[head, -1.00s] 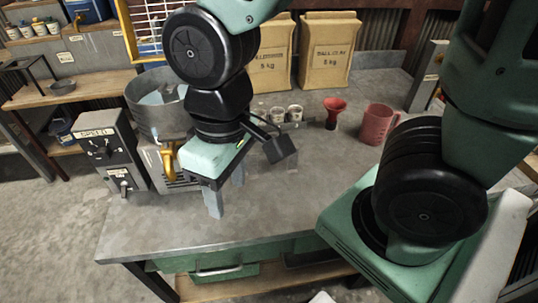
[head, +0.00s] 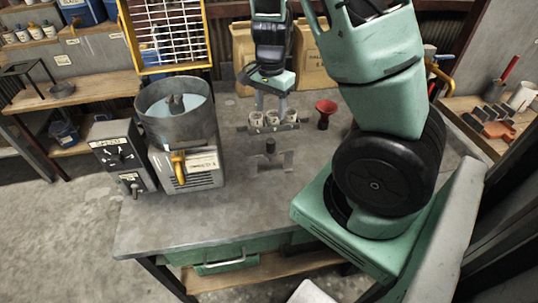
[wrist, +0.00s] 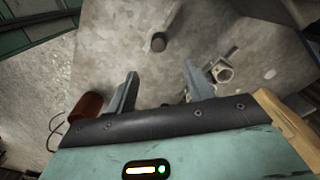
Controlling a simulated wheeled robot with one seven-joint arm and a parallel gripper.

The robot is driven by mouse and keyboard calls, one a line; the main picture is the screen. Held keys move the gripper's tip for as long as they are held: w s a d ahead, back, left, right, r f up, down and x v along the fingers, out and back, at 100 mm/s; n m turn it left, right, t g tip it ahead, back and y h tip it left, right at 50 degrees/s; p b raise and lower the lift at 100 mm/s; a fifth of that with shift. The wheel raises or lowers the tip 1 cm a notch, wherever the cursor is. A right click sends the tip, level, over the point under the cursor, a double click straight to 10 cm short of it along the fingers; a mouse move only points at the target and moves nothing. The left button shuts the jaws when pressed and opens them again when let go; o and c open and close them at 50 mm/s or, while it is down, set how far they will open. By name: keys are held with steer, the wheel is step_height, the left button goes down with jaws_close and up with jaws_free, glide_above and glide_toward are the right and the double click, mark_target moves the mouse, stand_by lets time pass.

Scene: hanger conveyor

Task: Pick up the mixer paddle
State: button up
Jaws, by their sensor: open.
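The mixer paddle (head: 271,158) lies on the workbench in front of the row of cups: a flat grey metal piece with a dark round knob. In the wrist view the paddle (wrist: 160,40) is at the top centre, beyond my fingertips and apart from them. My gripper (head: 271,110) is open, pointing down behind the paddle, over the row of small cups. In the wrist view the fingers of my gripper (wrist: 160,78) stand wide apart with only bench between them.
Small cups in a holder (head: 272,122) stand just below my gripper. The mixer (head: 185,140) and a switch box (head: 122,155) stand left, paper bags (head: 312,70) behind. The bench (head: 210,225) is clear in front of the paddle.

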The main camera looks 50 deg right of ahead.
mark_target(270, 140)
step_height(270, 140, down, 13)
steer(key=shift+s+f+b, duration=0.15)
steer(key=shift+b, duration=0.2)
steer(key=c, duration=1)
